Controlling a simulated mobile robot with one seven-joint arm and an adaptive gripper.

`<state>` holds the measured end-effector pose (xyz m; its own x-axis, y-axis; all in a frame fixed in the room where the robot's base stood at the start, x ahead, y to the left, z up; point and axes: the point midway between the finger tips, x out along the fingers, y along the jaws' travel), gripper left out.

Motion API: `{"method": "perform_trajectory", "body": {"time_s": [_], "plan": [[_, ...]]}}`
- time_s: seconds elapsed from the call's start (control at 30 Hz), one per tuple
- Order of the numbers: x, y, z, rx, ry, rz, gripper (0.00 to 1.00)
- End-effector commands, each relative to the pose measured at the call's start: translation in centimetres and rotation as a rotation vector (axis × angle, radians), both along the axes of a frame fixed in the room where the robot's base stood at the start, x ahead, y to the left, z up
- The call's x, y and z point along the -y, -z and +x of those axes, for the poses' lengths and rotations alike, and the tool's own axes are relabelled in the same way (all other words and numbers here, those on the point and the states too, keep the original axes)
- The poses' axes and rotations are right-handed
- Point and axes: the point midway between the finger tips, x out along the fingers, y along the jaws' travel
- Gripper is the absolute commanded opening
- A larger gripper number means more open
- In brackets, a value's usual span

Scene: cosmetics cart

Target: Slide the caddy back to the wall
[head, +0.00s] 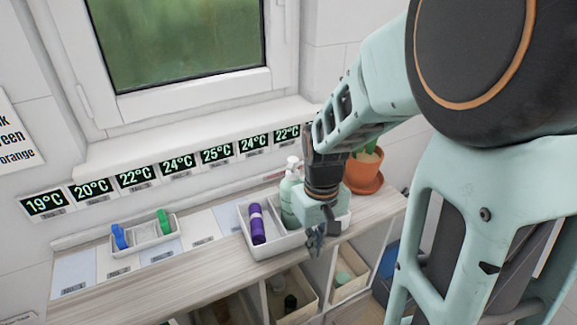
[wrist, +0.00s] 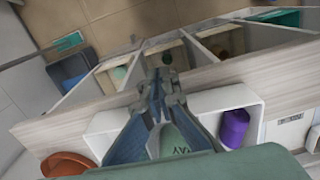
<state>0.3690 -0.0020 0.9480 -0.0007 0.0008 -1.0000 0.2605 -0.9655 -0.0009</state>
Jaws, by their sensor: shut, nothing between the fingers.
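The caddy (head: 262,250) is a white open tray with compartments, upright on the wooden top near its front edge. The caddy also shows in the wrist view (wrist: 240,93). The wall (head: 185,197) with the window is behind, with a gap between it and the caddy. My gripper (head: 316,246) points down at the caddy's front right side, shut and empty. In the wrist view its fingertips (wrist: 166,70) lie toward the front edge. Whether they touch the caddy is unclear.
A terracotta pot (head: 364,175) stands close right of the caddy. A small white tray (head: 145,240) with blue and green items sits to the left. Several temperature labels (head: 178,164) line the back. Open cubbies with bins (head: 290,290) are below the front edge.

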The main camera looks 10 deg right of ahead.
Motion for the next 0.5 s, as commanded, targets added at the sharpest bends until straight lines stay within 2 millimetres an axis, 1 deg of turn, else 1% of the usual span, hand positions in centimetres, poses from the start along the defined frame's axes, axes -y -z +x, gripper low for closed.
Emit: {"method": "perform_trajectory", "body": {"time_s": [0.03,0.07,0.13,0.3,0.5], "plan": [[0.0,1.3,-0.1,-0.006,0.000,0.000,0.00],[0.0,1.9,-0.2,-0.006,0.000,0.000,0.00],[-0.3,1.6,1.1,0.001,-0.003,0.000,0.00],[-0.8,1.6,3.0,0.000,-0.002,0.000,0.00],[-1.1,1.6,3.9,0.001,-0.002,-0.001,0.00]]}}
